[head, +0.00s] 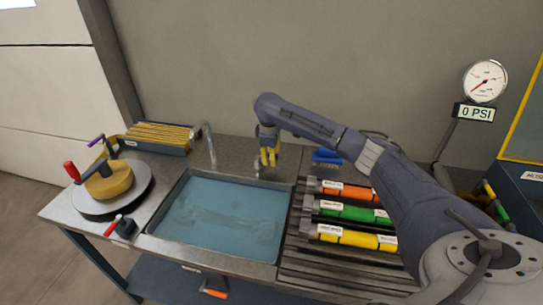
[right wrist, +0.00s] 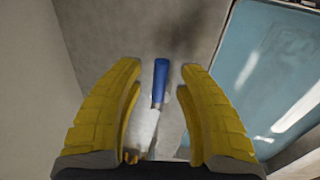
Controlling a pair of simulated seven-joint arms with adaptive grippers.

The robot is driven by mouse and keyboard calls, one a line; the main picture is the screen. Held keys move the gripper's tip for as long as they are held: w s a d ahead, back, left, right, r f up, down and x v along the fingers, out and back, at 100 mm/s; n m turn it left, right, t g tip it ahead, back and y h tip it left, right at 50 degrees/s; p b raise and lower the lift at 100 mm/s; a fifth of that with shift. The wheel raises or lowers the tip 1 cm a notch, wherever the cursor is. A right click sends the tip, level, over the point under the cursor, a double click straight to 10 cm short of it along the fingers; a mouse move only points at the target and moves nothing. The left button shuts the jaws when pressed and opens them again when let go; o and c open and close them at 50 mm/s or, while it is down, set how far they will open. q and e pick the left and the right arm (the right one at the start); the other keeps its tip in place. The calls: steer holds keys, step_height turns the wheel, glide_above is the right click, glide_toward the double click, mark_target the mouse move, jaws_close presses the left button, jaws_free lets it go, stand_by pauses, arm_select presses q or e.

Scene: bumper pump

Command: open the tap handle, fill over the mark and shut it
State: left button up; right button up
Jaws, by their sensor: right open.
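My right gripper (head: 268,158), with yellow fingers, hangs over the counter behind the basin. In the right wrist view it is open (right wrist: 160,70). There a lever with a blue grip (right wrist: 160,82) and a pale metal part lies in line with the gap between the fingers; I cannot tell its depth. In the head view the gripper largely hides this spot. A curved metal spout (head: 208,143) stands at the basin's back edge. The basin (head: 285,232) holds blue water (head: 225,215). I cannot make out a fill mark. My left gripper is not in view.
A round plate (head: 143,190) with a yellow device (head: 108,184) stands left. A small red lever (head: 118,220) is at front left. A gauge (head: 485,82) shows 0 PSI.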

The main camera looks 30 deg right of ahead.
jaws_close()
stand_by(0.5)
